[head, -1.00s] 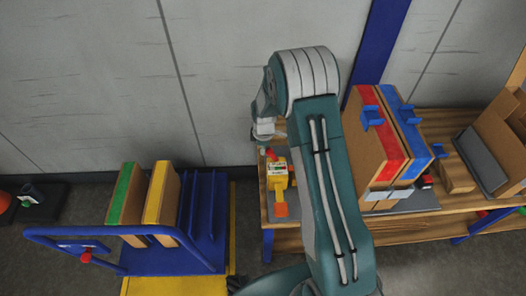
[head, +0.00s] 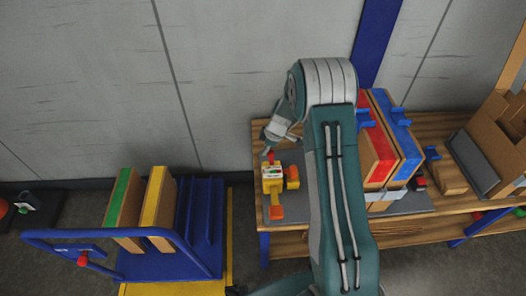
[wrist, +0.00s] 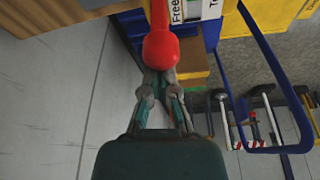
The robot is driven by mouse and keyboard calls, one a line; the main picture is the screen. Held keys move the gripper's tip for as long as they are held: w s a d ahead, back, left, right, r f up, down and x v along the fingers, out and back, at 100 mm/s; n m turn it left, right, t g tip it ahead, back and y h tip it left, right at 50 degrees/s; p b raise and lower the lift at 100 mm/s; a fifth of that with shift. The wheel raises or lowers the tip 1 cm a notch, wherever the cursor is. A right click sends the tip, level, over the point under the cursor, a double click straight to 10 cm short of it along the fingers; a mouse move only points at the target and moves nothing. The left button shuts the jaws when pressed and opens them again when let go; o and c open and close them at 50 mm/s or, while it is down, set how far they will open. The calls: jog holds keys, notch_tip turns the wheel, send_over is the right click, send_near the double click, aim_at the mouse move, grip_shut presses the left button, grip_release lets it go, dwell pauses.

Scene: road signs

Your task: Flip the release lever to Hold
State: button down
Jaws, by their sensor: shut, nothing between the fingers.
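The release lever is a red arm with a round red knob (wrist: 160,48), directly in front of my fingertips in the wrist view. It rises from a yellow box (head: 273,177) with a white label and orange parts, at the left end of the bench. Part of the label (wrist: 192,10) reads "Free"; the rest is cut off. In the head view the red lever (head: 271,157) shows small above the box. My gripper (head: 265,151) is shut and empty, beside the lever's top. In the wrist view its fingertips (wrist: 160,82) are at the knob; I cannot tell whether they touch.
Cartons with red and blue bands (head: 391,137) stand on the wooden bench (head: 440,123), right of my arm. A blue cart (head: 160,262) with green- and yellow-banded boards stands at left. The grey wall (head: 90,90) is close behind. Floor shows between cart and bench.

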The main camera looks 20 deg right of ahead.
jog(key=shift+d, duration=0.1)
jog(key=shift+d+y, duration=0.2)
jog(key=shift+y, duration=0.1)
jog(key=y, duration=0.1)
jog(key=d+y, duration=0.1)
jog(key=y, duration=0.1)
jog(key=shift+s+d+r+t, duration=0.1)
jog(key=shift+s+r+t, duration=0.05)
jog(key=shift+t, duration=0.25)
jog(key=shift+r, duration=0.2)
jog(key=shift+r, duration=0.65)
